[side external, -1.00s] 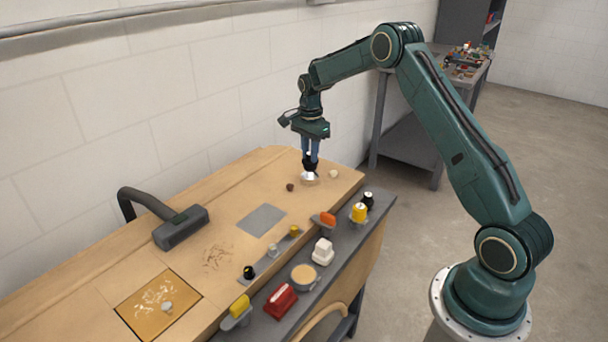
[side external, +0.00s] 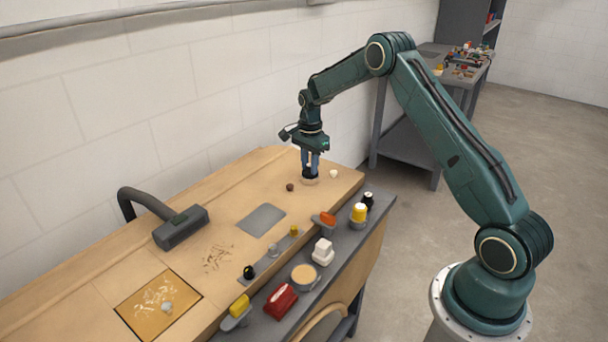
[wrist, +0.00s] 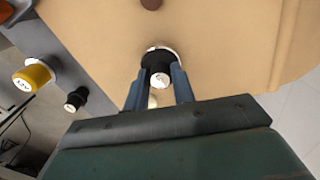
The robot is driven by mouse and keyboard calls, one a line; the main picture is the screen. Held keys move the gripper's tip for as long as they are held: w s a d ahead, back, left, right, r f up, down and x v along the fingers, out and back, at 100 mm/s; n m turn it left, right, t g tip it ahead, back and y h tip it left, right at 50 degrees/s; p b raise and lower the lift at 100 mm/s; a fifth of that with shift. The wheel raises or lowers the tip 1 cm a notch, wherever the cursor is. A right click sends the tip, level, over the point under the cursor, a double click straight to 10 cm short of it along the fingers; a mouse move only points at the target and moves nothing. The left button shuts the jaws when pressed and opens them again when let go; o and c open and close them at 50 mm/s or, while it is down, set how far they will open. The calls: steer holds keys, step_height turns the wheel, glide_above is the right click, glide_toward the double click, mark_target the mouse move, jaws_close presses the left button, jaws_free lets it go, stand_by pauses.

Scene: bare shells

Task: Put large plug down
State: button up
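My gripper (side external: 309,174) points straight down at the far right end of the wooden bench. In the wrist view my gripper (wrist: 159,72) has its blue fingers on either side of a black plug (wrist: 158,58) with a white marked end, and looks shut on it. The plug is upright. A pale round rim (wrist: 166,48) shows around its lower end. In the side view a pale round piece (side external: 309,182) shows at bench level under the fingertips. Whether the plug sits fully down is hidden.
A small dark knob (side external: 290,187) and a pale knob (side external: 333,173) stand close on either side of the fingers. A grey plate (side external: 262,220) lies nearer the bench's middle. A yellow-topped piece (side external: 358,213) and a black-topped piece (side external: 367,201) stand on the grey front shelf.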

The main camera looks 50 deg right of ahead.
steer(key=o, duration=0.3)
steer(key=shift+r, duration=0.1)
step_height(320, 180, up, 13)
steer(key=shift+f, duration=0.2)
stand_by(0.5)
stand_by(0.5)
